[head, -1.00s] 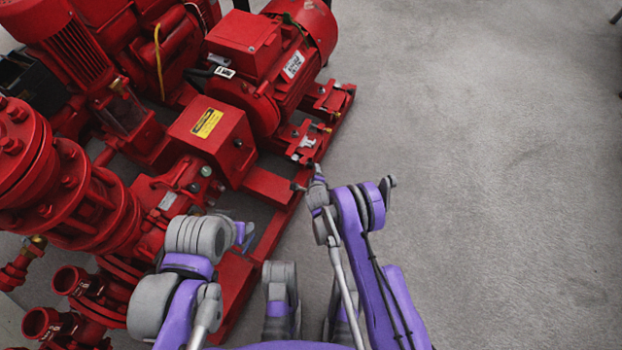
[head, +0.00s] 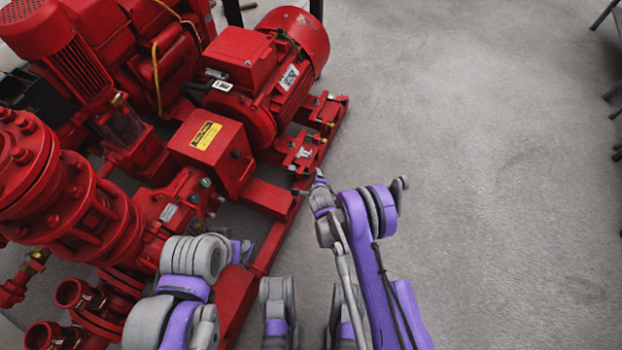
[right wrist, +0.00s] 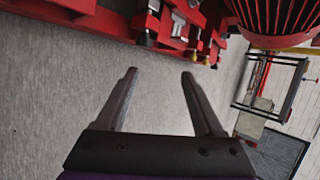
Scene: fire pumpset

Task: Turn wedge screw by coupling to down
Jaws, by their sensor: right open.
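A small silver wedge piece (head: 303,153) sits on the red base rail below the motor foot, close to the red coupling guard (head: 207,140). Its screw is too small to make out. Light metal pieces on the rail show at the top of the right wrist view (right wrist: 178,24); I cannot tell which is the wedge screw. My right gripper (head: 300,190) is just below the wedge piece in the head view. In the wrist view its two dark fingers (right wrist: 160,78) are apart, with nothing between them. My left arm's end (head: 240,251) is beside the pump base; its fingers cannot be made out.
The red motor (head: 285,80) stands above the rail. Red flanged pipes (head: 70,200) fill the left. Open grey floor (head: 470,200) lies to the right. Dark furniture legs (head: 605,100) stand at the far right edge. A black frame (right wrist: 270,85) stands in the wrist view.

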